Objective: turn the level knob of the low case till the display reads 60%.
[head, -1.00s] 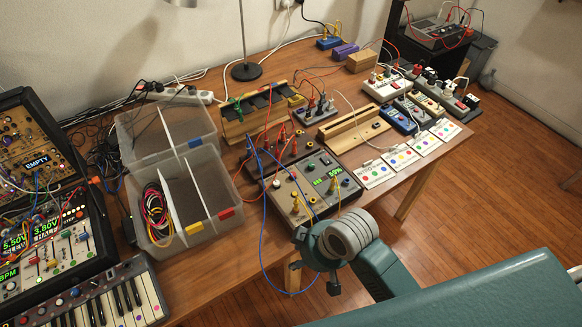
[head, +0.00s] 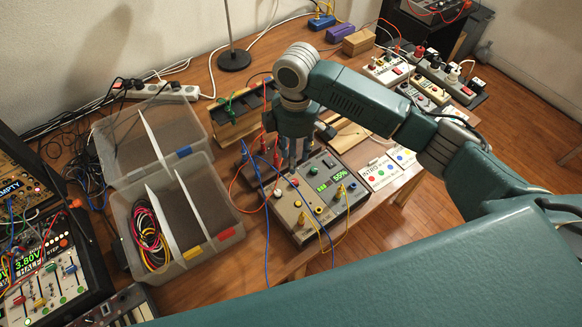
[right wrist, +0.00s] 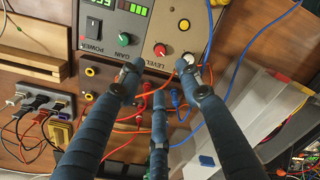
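The low case (head: 318,205) is a grey box on the table, with a lit green display (head: 339,177) that seems to read 55%. Its front panel fills the top of the right wrist view. There, a red knob (right wrist: 160,50) sits by the LEVEL label, between a green knob (right wrist: 123,39) and a white knob (right wrist: 189,57). My right gripper (head: 292,162) points down over the case's back left part. In the right wrist view its fingers (right wrist: 160,78) are spread, with the red knob just beyond the tips. I cannot tell whether they touch it. My left gripper is not in view.
Yellow and blue cables run from the case's front. A clear divided bin (head: 190,265) stands left of it. A wooden slotted rack (head: 232,125) is behind, colour-dotted cards (head: 380,172) lie to the right, and power strips (head: 388,70) stand farther back.

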